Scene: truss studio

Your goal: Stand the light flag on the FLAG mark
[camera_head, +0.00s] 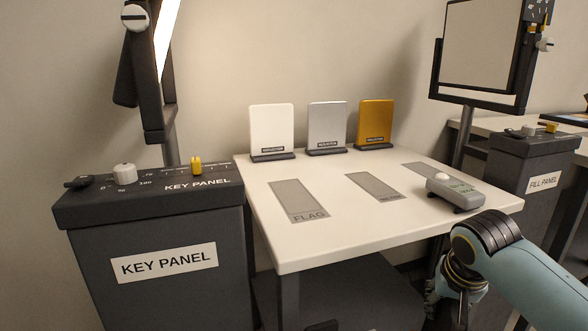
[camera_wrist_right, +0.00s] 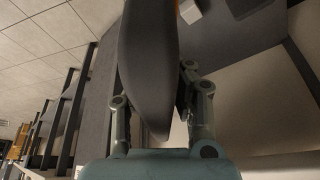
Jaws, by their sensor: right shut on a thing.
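The FLAG mark (camera_head: 292,199) is a bare grey rectangle on the white table (camera_head: 320,237), left of two similar marks. My right gripper (camera_head: 458,300) is low beyond the table's front right edge, pointing down, with its tips cut off or hard to see in the head view. In the right wrist view, my right gripper (camera_wrist_right: 155,92) is shut on a dark grey, long, smooth thing (camera_wrist_right: 148,50), which fits a light flag, though no label on it shows. My left gripper is out of view.
A white board (camera_head: 272,129), a silver board (camera_head: 327,125) and a gold board (camera_head: 376,121) stand along the table's back. A grey device (camera_head: 455,193) sits at the table's right. The key panel (camera_head: 150,240) flanks the table on the left, the fill panel (camera_head: 535,165) on the right.

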